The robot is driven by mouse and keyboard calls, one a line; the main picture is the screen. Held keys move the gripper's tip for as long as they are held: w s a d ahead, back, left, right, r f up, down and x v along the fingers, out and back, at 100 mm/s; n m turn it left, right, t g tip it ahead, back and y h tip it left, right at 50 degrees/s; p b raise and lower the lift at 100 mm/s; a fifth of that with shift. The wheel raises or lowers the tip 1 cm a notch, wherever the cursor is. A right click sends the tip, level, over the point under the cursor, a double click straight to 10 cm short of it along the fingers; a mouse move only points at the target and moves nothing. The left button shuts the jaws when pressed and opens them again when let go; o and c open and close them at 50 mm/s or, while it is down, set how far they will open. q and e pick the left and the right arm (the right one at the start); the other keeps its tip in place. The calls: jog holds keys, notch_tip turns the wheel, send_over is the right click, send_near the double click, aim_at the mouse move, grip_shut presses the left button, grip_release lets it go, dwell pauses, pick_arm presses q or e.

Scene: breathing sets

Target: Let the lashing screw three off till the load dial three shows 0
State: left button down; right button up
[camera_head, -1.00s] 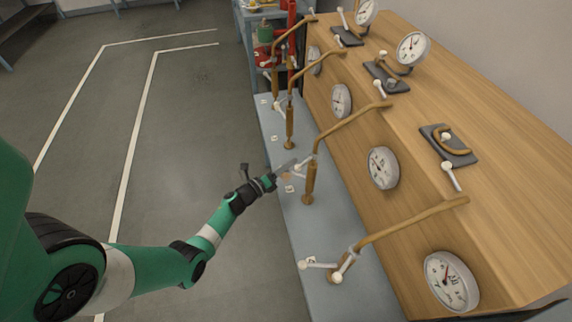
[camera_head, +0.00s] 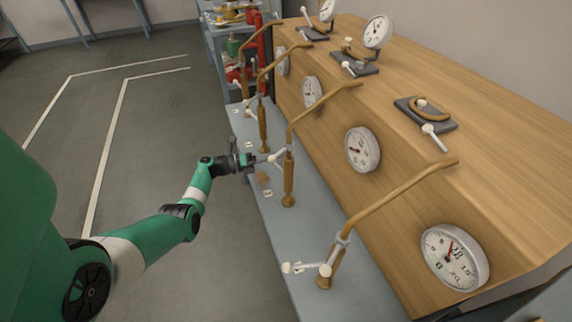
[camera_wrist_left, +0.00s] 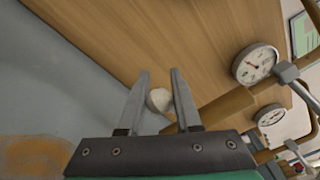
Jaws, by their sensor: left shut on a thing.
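Several brown lashing screws stand in a row on the grey ledge, each with white-tipped handles and a brown pipe to the wooden case. My left gripper (camera_head: 257,160) is at the second lashing screw (camera_head: 289,180) from the front, shut on its white handle (camera_head: 277,157). In the left wrist view the handle's white knob (camera_wrist_left: 158,99) lies between the two fingers. The white load dial (camera_head: 362,149) beside that screw also shows in the left wrist view (camera_wrist_left: 254,64); its reading is too small to tell. I cannot read the number labels. My right gripper is not in view.
The nearest lashing screw (camera_head: 335,262) and its dial (camera_head: 455,256) stand to the front right. The wooden case (camera_head: 430,190) closes off the right side. Black clamp plates and more dials sit on its top. The floor on the left is free.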

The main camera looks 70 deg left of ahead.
pick_arm(q)
jog(key=shift+w, duration=0.1)
dwell(0.3)
jog(key=c, duration=0.6)
grip_release()
jog(key=shift+d, duration=0.1)
jog(key=s+p, duration=0.1)
jog(key=s, duration=1)
jog(key=shift+s+a+p, duration=0.35)
jog(key=shift+a+p, duration=0.05)
jog(key=shift+a, duration=0.05)
